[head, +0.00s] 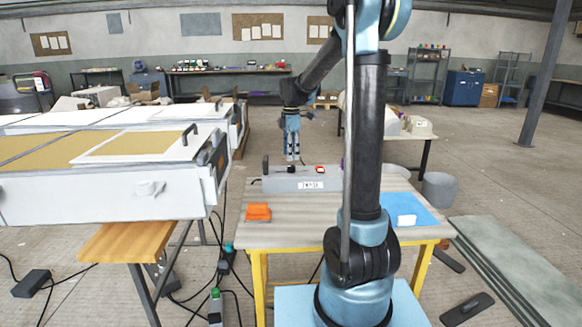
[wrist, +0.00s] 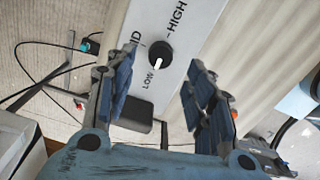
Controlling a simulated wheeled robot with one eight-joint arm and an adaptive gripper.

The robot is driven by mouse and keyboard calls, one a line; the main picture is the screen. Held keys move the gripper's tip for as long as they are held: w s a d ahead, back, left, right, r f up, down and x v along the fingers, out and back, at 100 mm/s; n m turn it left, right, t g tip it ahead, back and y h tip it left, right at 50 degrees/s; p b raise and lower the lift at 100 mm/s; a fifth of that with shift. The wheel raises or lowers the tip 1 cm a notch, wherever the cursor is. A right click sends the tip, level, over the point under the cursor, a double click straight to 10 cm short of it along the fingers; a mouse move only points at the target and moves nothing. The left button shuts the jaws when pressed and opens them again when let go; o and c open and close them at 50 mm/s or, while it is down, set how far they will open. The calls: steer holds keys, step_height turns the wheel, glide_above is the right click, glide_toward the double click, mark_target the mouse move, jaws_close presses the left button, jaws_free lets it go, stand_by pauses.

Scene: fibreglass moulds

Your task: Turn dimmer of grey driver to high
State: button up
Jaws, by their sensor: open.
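The grey driver (head: 277,186) is a long grey box on the table, with a white label on its front. Its dimmer is a round black knob (wrist: 161,51) on a pale face in the wrist view, with a white pointer line aimed at LOW. HIGH is printed on the far side of the knob and a partly hidden word ending in "ID" is to its left. My gripper (head: 292,158) points down above the driver. In the wrist view, my gripper (wrist: 161,62) is open, its two blue-padded fingers on either side of the knob, with visible gaps.
The table (head: 290,233) also holds an orange block (head: 258,211) at the front left and a blue mat (head: 425,214) with a white block (head: 407,220) at the right. A large white mould (head: 90,195) stands close to the left. Cables lie on the floor.

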mark_target(291, 166)
steer(key=shift+f, duration=2.95)
steer(key=shift+c, duration=0.3)
steer(key=c, duration=1)
